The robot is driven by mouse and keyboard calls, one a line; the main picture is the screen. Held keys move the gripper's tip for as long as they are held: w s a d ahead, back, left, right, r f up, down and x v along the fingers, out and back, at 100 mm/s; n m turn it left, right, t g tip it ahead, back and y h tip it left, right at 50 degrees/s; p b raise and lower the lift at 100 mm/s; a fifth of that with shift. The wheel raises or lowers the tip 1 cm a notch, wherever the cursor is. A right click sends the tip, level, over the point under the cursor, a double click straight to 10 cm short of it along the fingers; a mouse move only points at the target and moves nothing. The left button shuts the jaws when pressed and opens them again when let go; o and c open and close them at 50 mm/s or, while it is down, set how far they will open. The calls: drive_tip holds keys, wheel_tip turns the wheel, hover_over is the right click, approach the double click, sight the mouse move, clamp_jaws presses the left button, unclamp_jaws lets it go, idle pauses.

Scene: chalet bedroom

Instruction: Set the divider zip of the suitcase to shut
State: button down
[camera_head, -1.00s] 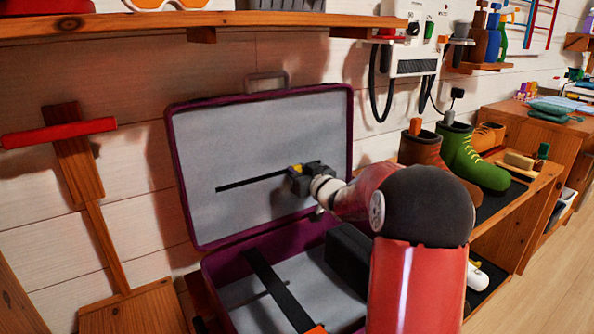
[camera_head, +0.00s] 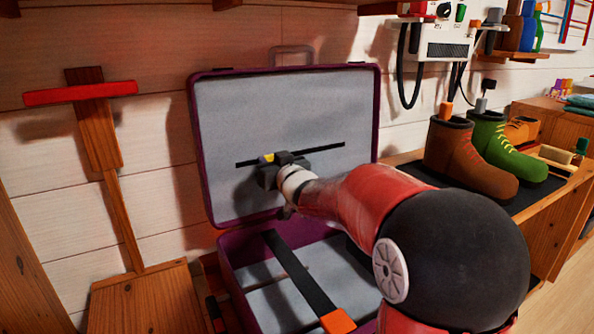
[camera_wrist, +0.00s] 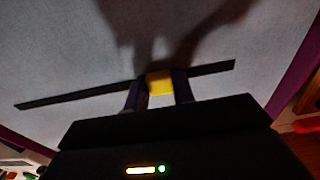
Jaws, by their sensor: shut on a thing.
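The open purple suitcase (camera_head: 194,150) stands with its lid upright against the wall. The grey divider panel (camera_head: 330,105) inside the lid carries a dark zip track (camera_head: 328,148), which also runs slantwise across the wrist view (camera_wrist: 75,97). My gripper (camera_head: 268,163) is at the left part of the track in the head view. In the wrist view its two fingers (camera_wrist: 159,90) are shut on the yellow zip pull (camera_wrist: 159,83), one on each side. The track shows on both sides of the pull. The gripper hides part of the track's left in the head view.
A black strap (camera_head: 298,272) with an orange end (camera_head: 338,321) crosses the suitcase base. To the right, brown (camera_head: 465,158) and green boots (camera_head: 505,150) stand on a wooden shelf. A wooden shovel with a red handle (camera_head: 80,93) leans at the left.

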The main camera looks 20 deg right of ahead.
sight(239, 159)
drive_tip(key=a+b, duration=0.2)
drive_tip(key=a, duration=0.1)
drive_tip(key=s+a+b, duration=0.1)
drive_tip(key=a, duration=0.1)
drive_tip(key=shift+f, duration=0.25)
drive_tip(key=shift+a+r, duration=0.2)
drive_tip(key=shift+a, duration=0.35)
drive_tip(key=c, duration=1.2)
unclamp_jaws()
drive_tip(key=shift+s+a, duration=0.1)
drive_tip(key=shift+o, duration=0.2)
drive_tip(key=s+d, duration=0.1)
drive_tip(key=s, duration=0.6)
drive_tip(key=shift+s+d, duration=0.3)
drive_tip(key=shift+s, duration=0.05)
